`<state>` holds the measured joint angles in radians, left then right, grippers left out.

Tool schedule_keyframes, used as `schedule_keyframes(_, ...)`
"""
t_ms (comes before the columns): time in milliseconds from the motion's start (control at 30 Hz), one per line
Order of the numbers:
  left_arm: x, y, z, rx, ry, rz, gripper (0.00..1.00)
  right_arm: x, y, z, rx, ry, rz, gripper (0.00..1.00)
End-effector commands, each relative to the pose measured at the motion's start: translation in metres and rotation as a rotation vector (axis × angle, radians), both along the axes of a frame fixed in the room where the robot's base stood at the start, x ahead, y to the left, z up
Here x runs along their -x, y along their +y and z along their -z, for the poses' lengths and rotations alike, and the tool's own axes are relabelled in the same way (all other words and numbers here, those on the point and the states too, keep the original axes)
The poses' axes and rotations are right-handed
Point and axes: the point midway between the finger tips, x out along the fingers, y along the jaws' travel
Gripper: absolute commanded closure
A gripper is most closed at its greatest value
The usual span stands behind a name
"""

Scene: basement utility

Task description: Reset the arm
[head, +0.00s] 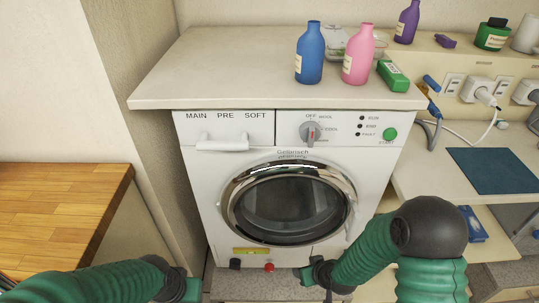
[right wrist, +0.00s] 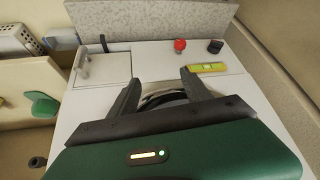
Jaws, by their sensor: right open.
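My right arm enters the head view from the right and ends at the right gripper (head: 308,276), low in front of the washing machine (head: 205,180). In the right wrist view this gripper (right wrist: 160,78) has its two dark fingers spread, with nothing between them. The chrome door ring (right wrist: 165,97) shows behind the fingers. My left arm comes in from the lower left. Its gripper (head: 188,290) is at the bottom edge, left of the machine's base and partly cut off, so its jaws are not clear.
The machine's round door (head: 290,210) looks closed. A red knob (head: 269,267) and a yellow-green level (head: 251,251) are low on its front. A wooden counter (head: 60,210) is left.

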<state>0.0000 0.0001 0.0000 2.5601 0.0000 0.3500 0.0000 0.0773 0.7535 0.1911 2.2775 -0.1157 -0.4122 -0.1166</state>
Motion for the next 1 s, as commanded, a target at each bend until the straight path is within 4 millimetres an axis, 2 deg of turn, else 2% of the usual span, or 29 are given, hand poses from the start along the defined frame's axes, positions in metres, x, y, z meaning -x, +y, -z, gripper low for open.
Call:
schedule_keyframes(33,0.0,0.0,0.0,0.0,0.0,0.0,0.64,0.008,-0.015,-0.026,0.035,0.027,0.022,0.43)
schedule_keyframes(200,0.0,0.0,0.0,0.0,0.0,0.0,0.64,0.055,-0.053,-0.083,0.1,0.154,0.122,0.43)
schedule_keyframes(467,0.0,0.0,0.0,0.0,0.0,0.0,0.64,0.132,-0.078,-0.139,0.1,0.297,0.261,0.43)
schedule_keyframes(500,0.0,0.0,-0.012,0.0,0.002,0.0,0.64,0.14,-0.079,-0.155,0.096,0.314,0.273,0.43)
schedule_keyframes(533,0.0,0.0,-0.03,0.0,0.002,0.0,0.64,0.138,-0.078,-0.171,0.098,0.316,0.271,0.43)
schedule_keyframes(767,-0.001,0.0,-0.106,0.0,-0.001,0.0,0.64,0.137,-0.078,-0.246,0.099,0.315,0.268,0.43)
schedule_keyframes(900,0.0,0.0,-0.163,0.0,0.0,0.0,0.64,0.136,-0.078,-0.302,0.099,0.314,0.267,0.43)
schedule_keyframes(1000,-0.001,0.0,-0.197,0.0,-0.001,0.0,0.64,0.136,-0.078,-0.336,0.099,0.314,0.267,0.43)
